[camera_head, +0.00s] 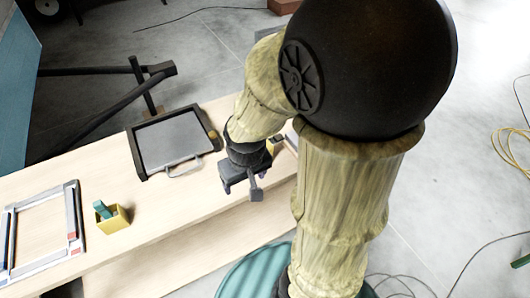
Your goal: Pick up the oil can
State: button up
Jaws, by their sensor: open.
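My gripper (242,189) is open and points down above the right part of the light wooden bench top (185,218). I cannot clearly make out an oil can in this view. A small yellowish thing (276,146) and a bit of grey show just right of my gripper, mostly hidden behind my wrist and arm. I cannot tell what they are or whether they touch the gripper. Nothing is clearly visible between the fingers.
A black tray-like case (174,142) with a grey panel lies left of my gripper. A small yellow box (113,221) with a green thing in it and a grey rectangular frame (74,213) are further left. Bare wood lies between box and gripper.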

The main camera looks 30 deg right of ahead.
jog(key=d+f+n+g+h, duration=0.1)
jog(key=f, duration=0.1)
jog(key=w+d+f+n+g+h+b, duration=0.1)
jog(key=f+n, duration=0.1)
jog(key=f, duration=0.1)
jog(key=d+f+n+g+h+b, duration=0.1)
jog(key=f+n, duration=0.1)
jog(key=f, duration=0.1)
jog(key=shift+w+d+f+g, duration=0.15)
jog(key=shift+w+g, duration=0.05)
jog(key=shift+g, duration=0.1)
jog(key=w+d+f+n+g+h+b, duration=0.1)
jog(key=w+d+f+n+h+b, duration=0.2)
jog(key=d+f+n+h, duration=0.15)
jog(key=w+r+n+t+h, duration=0.1)
jog(key=w+n+t+h, duration=0.1)
jog(key=w+n+h, duration=0.1)
jog(key=w+r+n+t+h+b, duration=0.1)
jog(key=w+n+t+h, duration=0.1)
jog(key=w+n+h, duration=0.1)
jog(key=w+r+n+t+h+b, duration=0.1)
jog(key=w+n+t+h, duration=0.1)
jog(key=w+n+h, duration=0.2)
jog(key=shift+w+a+r+n, duration=0.1)
jog(key=shift+w+a+n, duration=0.1)
jog(key=shift+w, duration=0.45)
jog(key=shift+w+a+r+n, duration=0.1)
jog(key=shift+w+n, duration=0.05)
jog(key=shift+w, duration=0.45)
